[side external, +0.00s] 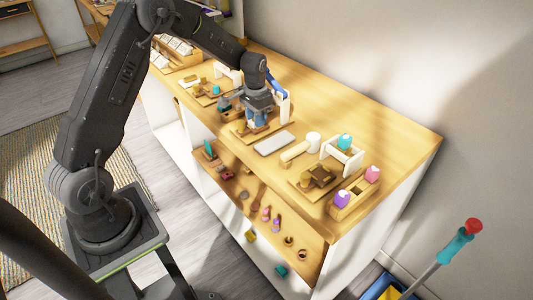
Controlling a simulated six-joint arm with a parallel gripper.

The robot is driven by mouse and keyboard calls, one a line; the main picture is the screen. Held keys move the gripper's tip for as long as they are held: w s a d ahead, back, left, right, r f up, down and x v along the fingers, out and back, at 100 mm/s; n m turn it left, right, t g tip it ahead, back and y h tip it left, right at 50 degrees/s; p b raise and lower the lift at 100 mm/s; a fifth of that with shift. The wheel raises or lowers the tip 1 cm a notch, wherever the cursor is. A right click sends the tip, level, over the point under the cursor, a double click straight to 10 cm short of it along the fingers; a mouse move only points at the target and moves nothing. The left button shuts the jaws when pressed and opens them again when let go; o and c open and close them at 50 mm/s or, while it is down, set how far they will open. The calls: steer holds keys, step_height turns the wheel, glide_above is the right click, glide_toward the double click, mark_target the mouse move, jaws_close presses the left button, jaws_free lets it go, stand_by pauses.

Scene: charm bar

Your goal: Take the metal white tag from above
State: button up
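My gripper (258,114) is over the wooden counter, pointing down above a small wooden stand (243,129). Its fingertips are small and partly lost against the stand, so I cannot tell whether they are apart or hold anything. A white upright piece (284,107) stands just to the right of my gripper. A flat pale rectangle (275,143) lies on the counter in front and to the right of my gripper, apart from it. I cannot make out which piece, if any, is the metal white tag.
To the right are a white cylinder (313,139), a white frame (341,156), a wooden stand (316,179) and bottles in a wooden holder (351,197). Trays and stands fill the counter's far left. A lower shelf (262,199) holds several small items. The counter's back right (390,130) is clear.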

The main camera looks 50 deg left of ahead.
steer(key=c, duration=0.3)
steer(key=shift+r, duration=3.05)
steer(key=shift+c, duration=0.2)
